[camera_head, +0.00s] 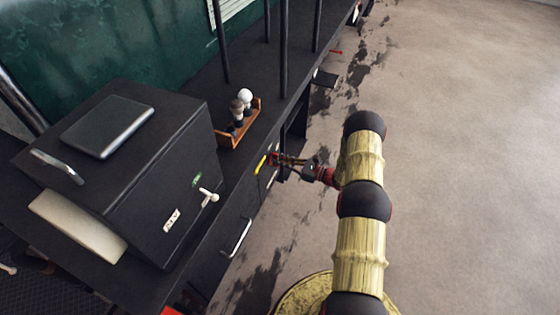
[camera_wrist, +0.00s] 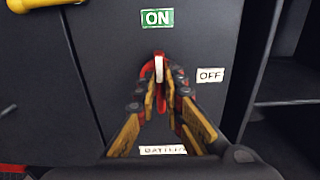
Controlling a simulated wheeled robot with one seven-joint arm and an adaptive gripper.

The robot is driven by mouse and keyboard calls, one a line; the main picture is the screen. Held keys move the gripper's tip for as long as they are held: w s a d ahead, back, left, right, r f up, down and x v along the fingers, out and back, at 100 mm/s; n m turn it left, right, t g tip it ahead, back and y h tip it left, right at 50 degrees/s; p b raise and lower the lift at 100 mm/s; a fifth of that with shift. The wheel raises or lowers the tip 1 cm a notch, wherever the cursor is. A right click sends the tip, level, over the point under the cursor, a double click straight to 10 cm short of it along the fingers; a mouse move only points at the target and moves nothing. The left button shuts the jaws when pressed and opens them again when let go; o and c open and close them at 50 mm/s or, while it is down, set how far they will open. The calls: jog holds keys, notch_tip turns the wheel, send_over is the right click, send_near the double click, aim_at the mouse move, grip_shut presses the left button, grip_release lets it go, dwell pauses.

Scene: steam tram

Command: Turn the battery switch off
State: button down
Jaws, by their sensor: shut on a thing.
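The battery switch (camera_wrist: 158,62) is a small red and white handle on a dark panel. It points up toward the green ON label (camera_wrist: 157,18). A white OFF label (camera_wrist: 210,75) is to its right, and a partly covered BATTERY label (camera_wrist: 163,150) is below. My gripper (camera_wrist: 160,88) is shut on the switch handle, with fingers at either side; the fingers hide its lower part. In the head view, my gripper (camera_head: 274,159) is at the front of the black cabinet, and the switch is too small to make out.
A yellow handle (camera_head: 260,165) is just left of my gripper. A black box (camera_head: 125,175) with a white-tipped lever (camera_head: 209,196) stands on the counter, near a wooden rack (camera_head: 239,124). Open shelves (camera_wrist: 285,80) lie right of the panel. The floor (camera_head: 460,150) at right is clear.

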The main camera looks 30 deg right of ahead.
dwell(0.3)
jog(key=m, duration=1)
jog(key=shift+w+d+f, duration=0.15)
jog(key=shift+w+d, duration=0.05)
jog(key=shift+d, duration=0.1)
jog(key=m, duration=0.3)
jog(key=shift+f+m, duration=0.15)
jog(key=shift+m, duration=0.25)
jog(key=shift+f+m, duration=0.1)
jog(key=shift+m, duration=1.9)
jog(key=shift+d, duration=0.1)
jog(key=c, duration=1.9)
grip_release()
